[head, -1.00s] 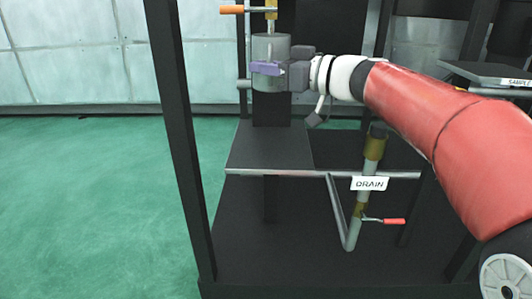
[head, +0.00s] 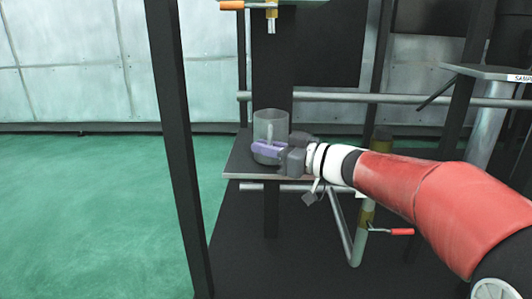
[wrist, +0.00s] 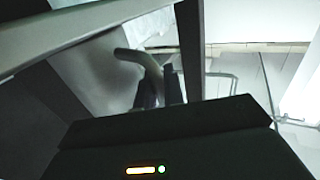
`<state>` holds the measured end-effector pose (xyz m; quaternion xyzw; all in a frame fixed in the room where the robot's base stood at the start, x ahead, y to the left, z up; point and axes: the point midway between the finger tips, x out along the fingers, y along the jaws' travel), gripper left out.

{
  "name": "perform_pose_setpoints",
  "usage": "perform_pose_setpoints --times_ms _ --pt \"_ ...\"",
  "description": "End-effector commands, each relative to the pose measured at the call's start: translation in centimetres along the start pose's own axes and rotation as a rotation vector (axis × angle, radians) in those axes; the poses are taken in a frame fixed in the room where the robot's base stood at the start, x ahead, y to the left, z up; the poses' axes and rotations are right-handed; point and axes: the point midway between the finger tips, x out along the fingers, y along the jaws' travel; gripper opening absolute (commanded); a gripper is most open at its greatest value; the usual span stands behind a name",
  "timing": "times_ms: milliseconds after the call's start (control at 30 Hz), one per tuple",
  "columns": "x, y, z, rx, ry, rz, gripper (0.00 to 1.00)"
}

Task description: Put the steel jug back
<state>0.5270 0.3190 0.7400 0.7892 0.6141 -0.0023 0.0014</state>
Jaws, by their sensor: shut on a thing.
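The steel jug (head: 270,125) is a grey cylinder that stands upright at the small dark shelf (head: 237,168) in the head view. My gripper (head: 268,150) is shut on it from the right, with purple fingers across its lower part. The jug's base is at shelf level, but I cannot tell whether it touches. In the wrist view a curved grey handle (wrist: 150,62) shows between dark fingers (wrist: 160,92), with a grey wall, probably the jug's, beside it.
A spout (head: 271,22) with an orange-handled valve (head: 231,5) hangs above the jug. A dark post (head: 175,130) rises left of the shelf. A red-handled valve (head: 401,231) sits on the pipe below my arm. Green floor on the left is clear.

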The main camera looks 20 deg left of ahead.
Motion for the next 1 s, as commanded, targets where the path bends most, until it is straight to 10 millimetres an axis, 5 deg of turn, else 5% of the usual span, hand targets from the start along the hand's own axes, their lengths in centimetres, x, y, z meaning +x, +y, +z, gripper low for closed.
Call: perform_pose_setpoints --times_ms 333,367,533,833,1000 --pt "0.0 0.0 0.2 -0.001 0.001 0.0 0.0" --pt "0.0 0.0 0.3 -0.001 0.001 0.0 0.11" --pt "0.0 0.0 0.3 -0.001 0.001 0.0 0.32" --pt "-0.1 0.0 -0.1 -0.003 0.001 0.001 0.32" --pt "-2.7 0.1 -0.2 -0.002 0.0 0.005 0.32"
